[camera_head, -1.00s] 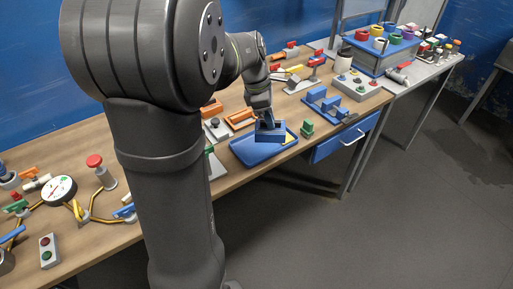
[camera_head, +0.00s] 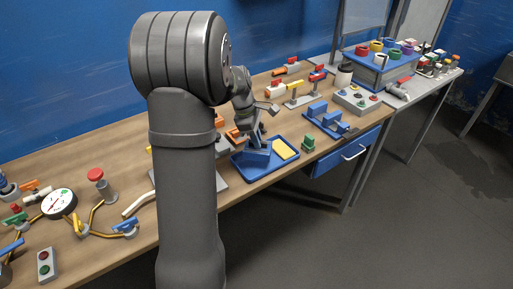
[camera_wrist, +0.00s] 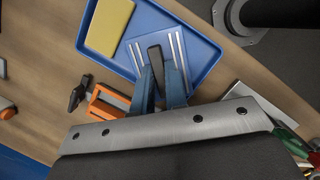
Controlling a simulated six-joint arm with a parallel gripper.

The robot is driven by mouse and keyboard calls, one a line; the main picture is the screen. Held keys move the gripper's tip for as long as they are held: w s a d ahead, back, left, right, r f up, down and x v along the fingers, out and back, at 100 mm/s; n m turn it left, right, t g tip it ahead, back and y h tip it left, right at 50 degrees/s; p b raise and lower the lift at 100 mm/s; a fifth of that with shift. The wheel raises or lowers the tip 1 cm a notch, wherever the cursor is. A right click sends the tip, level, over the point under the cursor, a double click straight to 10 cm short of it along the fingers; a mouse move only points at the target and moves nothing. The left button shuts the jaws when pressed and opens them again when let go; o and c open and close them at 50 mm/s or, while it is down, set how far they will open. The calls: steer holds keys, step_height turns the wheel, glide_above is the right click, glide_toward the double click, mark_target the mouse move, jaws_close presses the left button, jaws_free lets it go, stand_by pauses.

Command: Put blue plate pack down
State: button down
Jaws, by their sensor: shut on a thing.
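The blue plate pack (camera_head: 257,158) is at the left part of the blue tray (camera_head: 284,167) in the head view. In the wrist view the pack (camera_wrist: 186,48) shows pale parallel strips and a dark grip piece between my fingers. My gripper (camera_head: 254,139) is shut on the pack from above; its two fingers also show in the wrist view (camera_wrist: 158,80). I cannot tell whether the pack touches the tray floor. The tray also shows in the wrist view (camera_wrist: 214,65).
A yellow pad (camera_head: 285,149) lies in the right part of the tray. An orange frame (camera_wrist: 109,102) lies just outside the tray. A green block (camera_head: 308,143) and a blue rack (camera_head: 325,118) stand to the right. The table's front edge is close to the tray.

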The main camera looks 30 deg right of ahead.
mark_target(247, 144)
steer(key=shift+f, duration=2)
steer(key=shift+f, duration=0.1)
steer(key=c, duration=1.5)
jaws_free()
steer(key=shift+f, duration=0.1)
steer(key=shift+o, duration=0.2)
steer(key=v, duration=1.2)
steer(key=shift+r, duration=0.2)
steer(key=shift+f, duration=0.1)
